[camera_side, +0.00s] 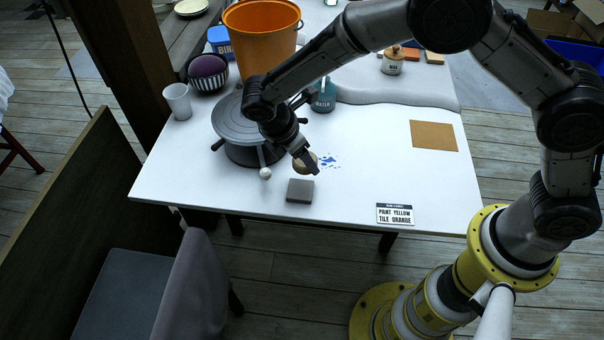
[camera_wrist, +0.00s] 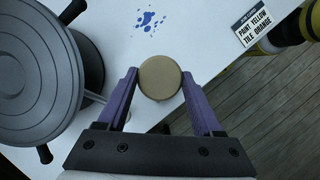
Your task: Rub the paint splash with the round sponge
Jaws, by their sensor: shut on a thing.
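The round sponge (camera_wrist: 160,77) is a tan disc held between the two fingers of my gripper (camera_wrist: 159,86). In the side view my gripper (camera_side: 308,163) is shut on the sponge (camera_side: 301,163), above the white table and just left of the paint splash. The paint splash (camera_side: 329,160) is a cluster of blue spots on the table. In the wrist view the splash (camera_wrist: 150,20) lies beyond the sponge, near the top edge, with clear table between them. Whether the sponge touches the table cannot be told.
A teal jar (camera_side: 323,97) stands behind. A sign (camera_side: 395,214) and a brown square board (camera_side: 433,135) lie to the right, with free table between.

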